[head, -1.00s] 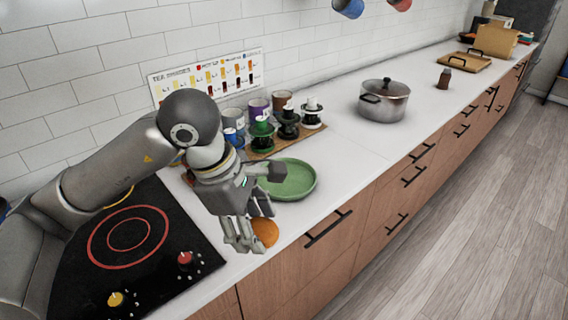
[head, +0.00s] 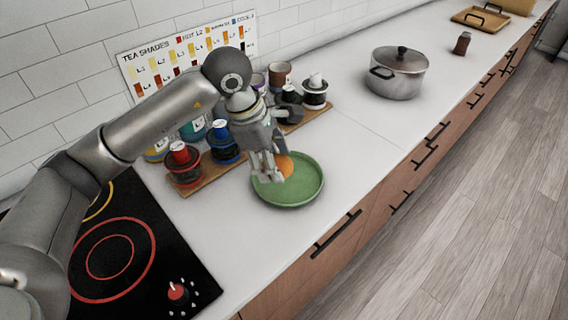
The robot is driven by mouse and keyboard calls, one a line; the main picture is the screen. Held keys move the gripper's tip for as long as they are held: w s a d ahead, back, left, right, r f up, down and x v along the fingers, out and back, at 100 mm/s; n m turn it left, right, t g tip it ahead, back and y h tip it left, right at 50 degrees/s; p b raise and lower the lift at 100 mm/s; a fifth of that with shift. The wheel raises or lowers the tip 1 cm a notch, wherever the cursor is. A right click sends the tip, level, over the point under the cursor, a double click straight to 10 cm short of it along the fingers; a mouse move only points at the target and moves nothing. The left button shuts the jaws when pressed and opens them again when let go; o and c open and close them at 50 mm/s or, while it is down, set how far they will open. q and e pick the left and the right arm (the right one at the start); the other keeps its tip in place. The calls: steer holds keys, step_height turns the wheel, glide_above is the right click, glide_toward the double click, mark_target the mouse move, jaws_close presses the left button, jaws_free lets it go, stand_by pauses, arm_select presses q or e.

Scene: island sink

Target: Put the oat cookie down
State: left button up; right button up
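The oat cookie (head: 286,166) is a round orange-brown disc at the fingers of my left gripper (head: 274,175), partly hidden by them. The gripper appears closed around it, above or in the left part of a round green plate (head: 309,190). I cannot tell whether the cookie touches the plate. The plate lies on the white counter. My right gripper is not in view.
A wooden board (head: 196,184) with several dispensers stands behind the plate. A black cooktop (head: 140,262) with red rings is at the left. A lidded steel pot (head: 397,78) stands further right. The counter right of the plate is clear.

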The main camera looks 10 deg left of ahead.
mark_target(277, 155)
arm_select(q)
steer(key=w+f, duration=0.2)
steer(key=w+f+p, duration=0.1)
steer(key=shift+w+d+f, duration=0.15)
steer(key=shift+d, duration=0.15)
steer(key=shift+w+d+f, duration=0.15)
steer(key=shift+w+f, duration=0.55)
steer(key=shift+f, duration=0.2)
steer(key=shift+w+f, duration=0.15)
steer(key=shift+f, duration=0.05)
steer(key=shift+w+d+f+p, duration=0.1)
steer(key=shift+w+f+p, duration=0.1)
steer(key=shift+p, duration=0.1)
steer(key=shift+f, duration=0.35)
step_height(277, 155, down, 2)
steer(key=shift+f+p, duration=0.1)
steer(key=shift+p, duration=0.9)
steer(key=shift+f, duration=0.35)
steer(key=o, duration=1)
steer(key=shift+w, duration=0.1)
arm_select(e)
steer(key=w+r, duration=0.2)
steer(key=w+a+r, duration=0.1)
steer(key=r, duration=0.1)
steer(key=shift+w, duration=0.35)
